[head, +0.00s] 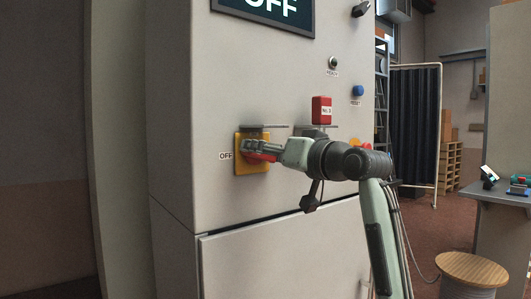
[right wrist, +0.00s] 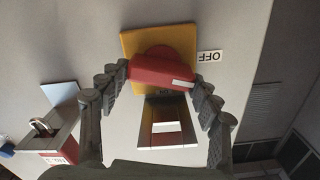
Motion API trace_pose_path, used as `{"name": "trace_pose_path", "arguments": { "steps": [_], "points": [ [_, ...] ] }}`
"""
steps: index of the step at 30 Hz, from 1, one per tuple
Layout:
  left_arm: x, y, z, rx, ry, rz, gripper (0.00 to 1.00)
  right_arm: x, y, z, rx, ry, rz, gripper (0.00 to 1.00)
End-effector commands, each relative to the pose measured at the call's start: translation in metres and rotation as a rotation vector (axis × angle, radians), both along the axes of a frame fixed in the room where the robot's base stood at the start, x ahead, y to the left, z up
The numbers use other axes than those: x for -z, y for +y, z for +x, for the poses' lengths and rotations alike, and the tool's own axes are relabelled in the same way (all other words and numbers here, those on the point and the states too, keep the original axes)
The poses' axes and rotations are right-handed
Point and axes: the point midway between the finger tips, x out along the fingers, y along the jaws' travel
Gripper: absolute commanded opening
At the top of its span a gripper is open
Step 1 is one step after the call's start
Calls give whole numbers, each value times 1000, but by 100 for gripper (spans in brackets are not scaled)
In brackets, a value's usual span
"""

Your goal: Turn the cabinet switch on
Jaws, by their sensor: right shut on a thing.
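The cabinet switch is a red rotary handle on a square yellow plate on the cabinet front (head: 290,190). In the head view the yellow plate (head: 240,167) sits beside an OFF label (head: 225,155), and my right gripper (head: 258,152) covers most of the handle. In the right wrist view the red handle (right wrist: 160,72) lies between the two fingers of the right gripper (right wrist: 163,80), with fingertips at both its ends. The right gripper is shut on it. A dark sign reading OFF (head: 268,8) is at the cabinet's top. My left gripper is not in view.
A red box labelled No.3 (head: 321,110) stands out from the cabinet just above my right arm. A blue RESET button (head: 358,91) and a READY lamp (head: 333,62) are higher up.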

Motion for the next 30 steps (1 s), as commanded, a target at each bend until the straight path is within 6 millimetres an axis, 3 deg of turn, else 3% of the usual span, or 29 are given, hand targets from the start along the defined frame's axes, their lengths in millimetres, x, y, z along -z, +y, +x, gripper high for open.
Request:
{"name": "trace_pose_path", "arguments": {
  "steps": [12,30],
  "points": [
    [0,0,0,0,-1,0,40,1,-1,1,-1,143,198,35],
    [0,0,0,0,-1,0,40,1,-1,1,-1,176,241,35]
  ]
}}
